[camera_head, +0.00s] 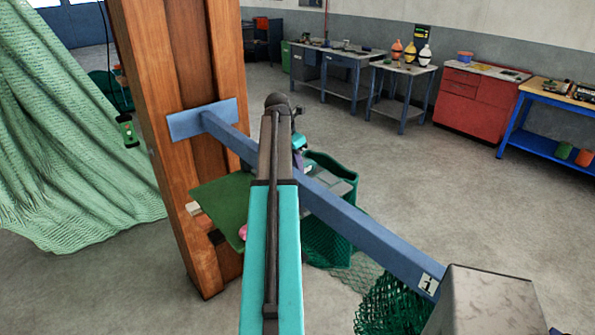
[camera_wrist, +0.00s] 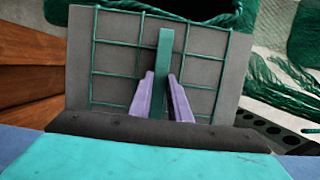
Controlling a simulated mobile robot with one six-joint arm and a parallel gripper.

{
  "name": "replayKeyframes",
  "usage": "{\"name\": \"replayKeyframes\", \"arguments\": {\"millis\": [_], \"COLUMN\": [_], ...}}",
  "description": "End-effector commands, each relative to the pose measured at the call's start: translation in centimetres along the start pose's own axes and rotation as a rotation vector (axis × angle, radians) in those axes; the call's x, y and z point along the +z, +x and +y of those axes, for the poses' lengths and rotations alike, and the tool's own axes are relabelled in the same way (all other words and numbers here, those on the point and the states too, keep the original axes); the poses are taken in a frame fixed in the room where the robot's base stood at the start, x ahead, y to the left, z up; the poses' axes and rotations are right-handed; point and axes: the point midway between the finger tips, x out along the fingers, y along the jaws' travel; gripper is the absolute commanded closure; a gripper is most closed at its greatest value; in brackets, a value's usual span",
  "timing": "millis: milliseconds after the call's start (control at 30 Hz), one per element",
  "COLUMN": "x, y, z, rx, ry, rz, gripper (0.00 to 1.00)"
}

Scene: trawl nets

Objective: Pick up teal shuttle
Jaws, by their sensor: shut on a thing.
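In the wrist view, my gripper (camera_wrist: 161,82) has its two purple fingers closed on the teal shuttle (camera_wrist: 165,48), a flat narrow bar that points away from the palm. The shuttle lies over a grey board (camera_wrist: 115,58) strung with green cord in a grid. I cannot tell whether the shuttle touches the board. In the head view my arm hides most of the gripper and the shuttle.
A wooden post (camera_head: 185,150) stands close on the left, with a blue beam (camera_head: 355,225) running from it across the front. Dark green netting (camera_head: 330,240) hangs below. A green panel (camera_head: 217,205) is beside the post. Open floor (camera_head: 480,220) lies to the right; benches line the far wall.

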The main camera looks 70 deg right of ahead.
Motion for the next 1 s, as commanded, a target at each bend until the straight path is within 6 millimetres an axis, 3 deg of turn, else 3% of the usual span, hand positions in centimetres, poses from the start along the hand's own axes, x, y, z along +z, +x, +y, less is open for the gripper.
{"name": "replayKeyframes", "arguments": {"millis": [267, 467, 1000], "x": [0.2, 0.7, 3.5], "y": [-0.5, -2.0, -10.7], "z": [0.1, 0.1, 0.3], "rx": [0.001, 0.001, 0.003], "ry": [0.0, 0.0, -0.001], "rz": [-0.001, -0.001, -0.003], "gripper": [1.0, 1.0, 1.0]}}
